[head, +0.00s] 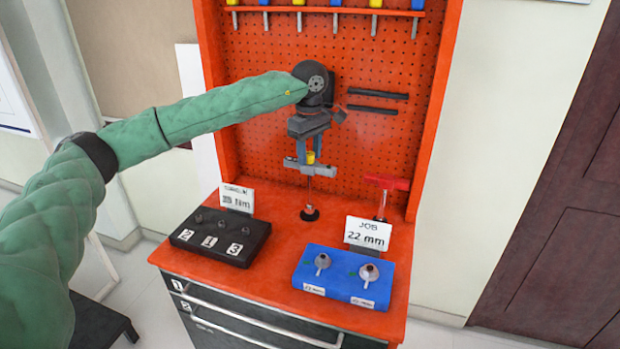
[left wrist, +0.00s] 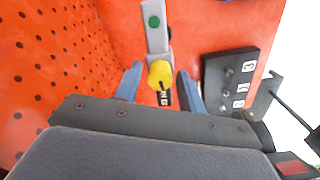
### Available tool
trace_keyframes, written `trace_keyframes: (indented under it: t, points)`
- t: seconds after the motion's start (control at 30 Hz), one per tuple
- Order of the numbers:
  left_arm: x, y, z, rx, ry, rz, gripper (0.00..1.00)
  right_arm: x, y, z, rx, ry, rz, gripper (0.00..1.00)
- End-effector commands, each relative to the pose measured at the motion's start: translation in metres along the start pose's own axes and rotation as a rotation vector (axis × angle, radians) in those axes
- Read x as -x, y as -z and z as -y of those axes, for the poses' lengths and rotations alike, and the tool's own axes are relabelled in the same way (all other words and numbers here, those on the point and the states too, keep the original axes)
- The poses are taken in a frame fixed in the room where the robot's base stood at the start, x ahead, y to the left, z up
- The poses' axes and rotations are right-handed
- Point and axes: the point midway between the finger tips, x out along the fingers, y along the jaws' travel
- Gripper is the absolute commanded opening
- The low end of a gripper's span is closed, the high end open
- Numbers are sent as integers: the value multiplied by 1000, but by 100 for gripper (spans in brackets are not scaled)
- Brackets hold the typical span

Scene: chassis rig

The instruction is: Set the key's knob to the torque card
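The key is a grey T-shaped tool (head: 308,168) standing upright on a round black foot (head: 309,214). Its yellow knob (head: 311,157) sits on top of the crossbar; in the left wrist view the knob (left wrist: 160,75) carries dark marks, not clearly readable, and the bar has a green dot (left wrist: 154,20). My left gripper (head: 310,152) points down over the knob. Its blue fingers (left wrist: 157,88) are open, one on each side of the knob, with a gap visible on the left. The white torque card (head: 236,198) ends in "Nm"; its number is blurred, perhaps 39. My right gripper is out of view.
A black block (head: 222,252) numbered 2, 1, 3 stands left. A blue block (head: 320,287) with two sockets stands right, behind it a "JOB 22 mm" card (head: 368,234). A red T-handle (head: 387,182) stands at the back right. The perforated orange backboard (head: 340,60) is close behind my gripper.

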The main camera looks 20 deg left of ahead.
Motion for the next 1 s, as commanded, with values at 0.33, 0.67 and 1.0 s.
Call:
trace_keyframes:
  t: [0.33,0.67,1.0]
  points:
    - [-2,0,0,316,0,1,40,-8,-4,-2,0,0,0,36]
    - [-1,0,0,654,0,0,40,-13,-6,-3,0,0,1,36]
    - [0,0,0,947,0,1,40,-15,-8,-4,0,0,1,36]
